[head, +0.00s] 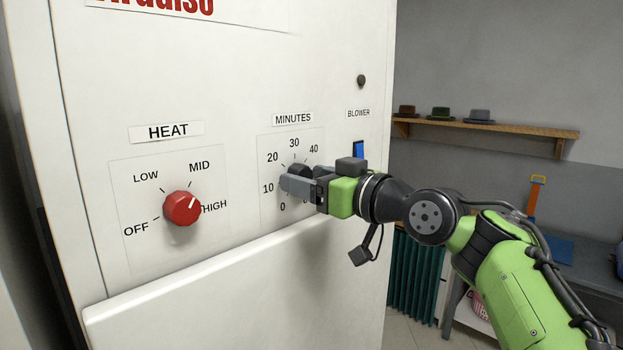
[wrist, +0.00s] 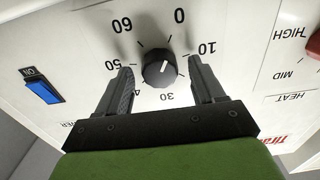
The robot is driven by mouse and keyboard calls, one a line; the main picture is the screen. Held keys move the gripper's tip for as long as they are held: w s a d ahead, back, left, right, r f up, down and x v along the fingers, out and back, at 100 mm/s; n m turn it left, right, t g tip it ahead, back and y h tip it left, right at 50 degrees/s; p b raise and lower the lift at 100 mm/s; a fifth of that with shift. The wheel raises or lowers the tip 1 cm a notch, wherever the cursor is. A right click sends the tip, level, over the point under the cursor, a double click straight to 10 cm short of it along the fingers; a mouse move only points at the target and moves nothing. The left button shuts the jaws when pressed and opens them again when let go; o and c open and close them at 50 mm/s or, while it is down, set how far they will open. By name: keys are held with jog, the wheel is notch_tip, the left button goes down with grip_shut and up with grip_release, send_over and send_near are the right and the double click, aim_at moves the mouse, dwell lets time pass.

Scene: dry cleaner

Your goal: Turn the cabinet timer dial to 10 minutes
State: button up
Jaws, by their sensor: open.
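The timer dial (wrist: 159,70) is a round black knob on the white cabinet front, inside a printed minutes scale. Its white pointer mark leans up and right in the wrist view, toward the 0 side; whether it sits exactly on 0 I cannot tell. The "10" label (wrist: 207,47) is to its right there, beside a finger. My gripper (wrist: 161,68) is open, with one finger on each side of the dial and a visible gap on both sides. In the head view, my gripper (head: 290,186) partly covers the dial (head: 299,172) and the lower right of the scale.
A red heat knob (head: 182,208), with its pointer near HIGH, is left of the timer. A blue blower switch (head: 358,150) is close above my gripper, at its right. A white ledge (head: 210,275) juts out below the dials. A hat shelf (head: 490,127) hangs behind.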

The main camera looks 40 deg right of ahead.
jog(key=c, duration=1.1)
jog(key=shift+o, duration=0.2)
jog(key=shift+m, duration=0.4)
jog(key=shift+m+p, duration=0.6)
jog(key=shift+m, duration=3.9)
jog(key=o, duration=1.1)
jog(key=shift+c, duration=0.2)
